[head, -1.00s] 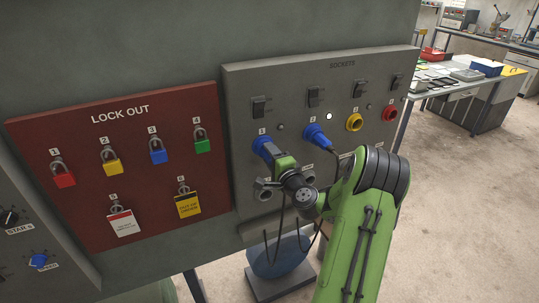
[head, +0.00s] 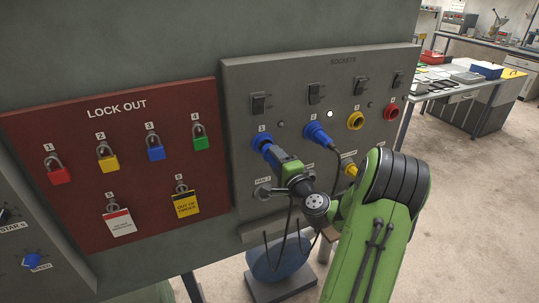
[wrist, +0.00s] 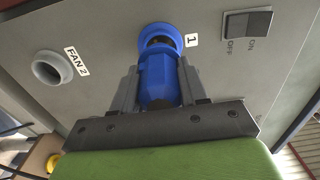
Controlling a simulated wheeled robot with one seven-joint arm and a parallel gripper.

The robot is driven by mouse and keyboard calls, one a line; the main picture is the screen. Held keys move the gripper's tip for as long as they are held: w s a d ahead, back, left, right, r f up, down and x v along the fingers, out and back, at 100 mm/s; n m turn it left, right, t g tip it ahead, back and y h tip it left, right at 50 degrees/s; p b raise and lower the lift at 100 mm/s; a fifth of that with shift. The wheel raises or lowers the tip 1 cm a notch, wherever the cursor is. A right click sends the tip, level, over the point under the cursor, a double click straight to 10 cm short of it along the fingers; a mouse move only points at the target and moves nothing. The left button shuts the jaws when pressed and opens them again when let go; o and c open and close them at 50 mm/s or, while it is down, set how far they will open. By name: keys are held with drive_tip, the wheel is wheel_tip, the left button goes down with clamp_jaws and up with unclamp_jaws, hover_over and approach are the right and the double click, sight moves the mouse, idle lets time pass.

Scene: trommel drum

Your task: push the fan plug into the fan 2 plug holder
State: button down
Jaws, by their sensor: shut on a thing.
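The blue fan plug (wrist: 158,80) is held between the two fingers of my gripper (wrist: 157,92). It is lined up with the blue socket 1 (wrist: 161,34), with a dark gap at the socket mouth. I cannot tell whether its tip is still inside. In the head view my gripper (head: 283,160) is in front of socket 1 (head: 260,140), its fingers shut on the plug (head: 274,151). The fan 2 plug holder (wrist: 50,69) is a round grey ring beside its label in the wrist view. It also shows below socket 1 in the head view (head: 262,191).
A second blue plug (head: 318,135) sits in the neighbouring socket, its cable hanging. A yellow plug (head: 350,169) sits lower right, near my arm. Switches (head: 259,104) line the panel above. The red lock-out board (head: 80,190) with padlocks is at left. Cables hang below the panel.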

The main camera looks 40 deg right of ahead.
drive_tip(key=shift+b+v, duration=0.8)
drive_tip(key=shift+v, duration=0.35)
drive_tip(key=b+v, duration=0.3)
drive_tip(key=v, duration=0.2)
drive_tip(key=shift+a, duration=0.1)
drive_tip(key=w+f+b, duration=0.2)
drive_tip(key=f+b, duration=0.7)
drive_tip(key=f, duration=0.1)
drive_tip(key=w+d+f+b, duration=0.1)
drive_tip(key=f+b, duration=0.8)
drive_tip(key=f, duration=0.1)
drive_tip(key=shift+w, duration=0.35)
